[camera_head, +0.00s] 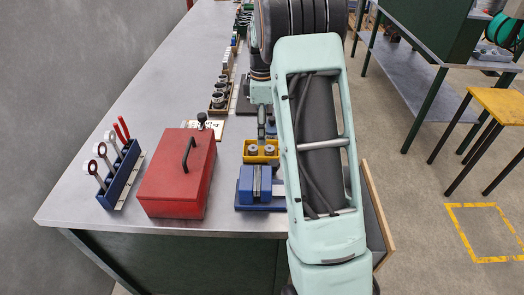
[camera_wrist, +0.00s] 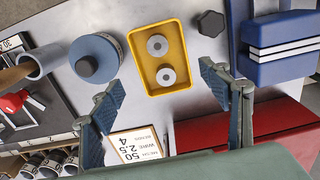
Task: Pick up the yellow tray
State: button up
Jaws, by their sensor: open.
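The yellow tray (camera_wrist: 183,87) is a small rectangular tray on the grey bench, holding two grey ring-shaped parts (camera_wrist: 157,45). In the head view the tray (camera_head: 262,160) sits just behind a blue vise, partly covered by my arm. My gripper (camera_wrist: 168,98) is open, its two fingers spread on either side of the tray's near end in the wrist view. The fingers look apart from the tray; their exact height above it is unclear. In the head view a part of my gripper (camera_head: 262,125) shows just behind the tray.
A blue vise (camera_head: 255,187) stands close in front of the tray. A red toolbox (camera_head: 177,185) and a blue tool rack (camera_head: 123,177) are to the left. A round blue-grey part (camera_wrist: 95,58), a dark hexagonal piece (camera_wrist: 210,23) and a label card (camera_wrist: 136,146) lie near the tray.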

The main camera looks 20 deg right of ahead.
aim_at(261, 153)
notch_tip(261, 153, down, 8)
jog(key=shift+s+a+f+p, duration=0.1)
jog(key=shift+a+f+p, duration=0.05)
jog(key=shift+p, duration=0.25)
jog(key=c, duration=0.9)
jog(key=shift+c, duration=0.2)
